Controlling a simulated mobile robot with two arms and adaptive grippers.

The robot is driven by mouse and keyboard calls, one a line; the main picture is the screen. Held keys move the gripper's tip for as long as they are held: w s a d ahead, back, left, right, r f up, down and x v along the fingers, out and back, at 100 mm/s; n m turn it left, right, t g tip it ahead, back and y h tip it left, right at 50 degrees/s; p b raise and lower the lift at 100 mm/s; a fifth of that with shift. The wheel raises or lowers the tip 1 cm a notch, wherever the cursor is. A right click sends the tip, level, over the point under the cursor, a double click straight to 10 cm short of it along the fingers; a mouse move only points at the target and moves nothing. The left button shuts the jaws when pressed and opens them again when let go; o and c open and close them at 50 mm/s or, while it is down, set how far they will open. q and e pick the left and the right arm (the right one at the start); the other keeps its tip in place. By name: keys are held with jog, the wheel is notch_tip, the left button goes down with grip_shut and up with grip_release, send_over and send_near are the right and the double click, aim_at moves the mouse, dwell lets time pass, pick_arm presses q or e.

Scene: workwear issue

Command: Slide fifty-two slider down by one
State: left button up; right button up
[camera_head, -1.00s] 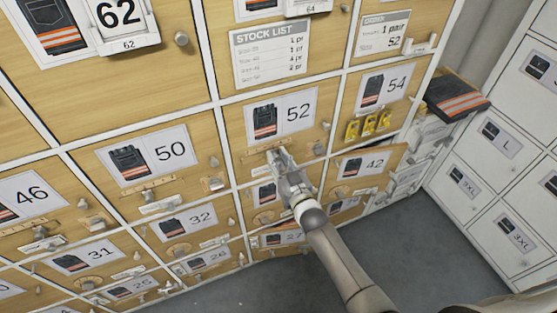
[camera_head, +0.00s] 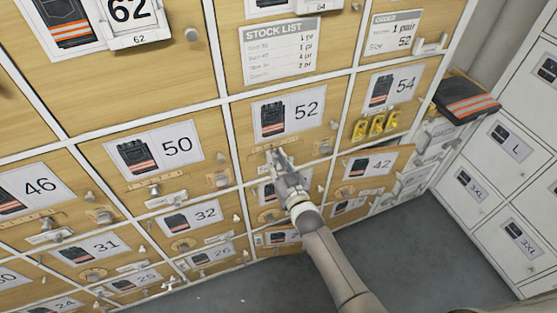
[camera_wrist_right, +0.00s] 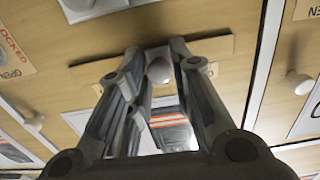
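The fifty-two door (camera_head: 248,137) is wooden, with a label (camera_head: 288,114) showing dark trousers with orange bands and "52". My right gripper (camera_head: 275,160) is at the lower part of this door, just below the label. In the right wrist view, its two fingers stand on either side of the round pale slider knob (camera_wrist_right: 159,70), closed in close about it. The knob sits on a wooden strip (camera_wrist_right: 217,47); the fingers cover part of that strip. My left gripper is not in view.
A stock list (camera_head: 279,50) and an order card (camera_head: 394,34) reading 1 pair, 52 are above. Folded workwear (camera_head: 466,100) lies right. Grey floor (camera_head: 420,245) is clear.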

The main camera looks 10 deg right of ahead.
jog(key=o, duration=0.3)
jog(key=s+d, duration=0.2)
jog(key=s, duration=0.9)
jog(key=shift+s, duration=0.4)
jog(key=shift+d, duration=0.1)
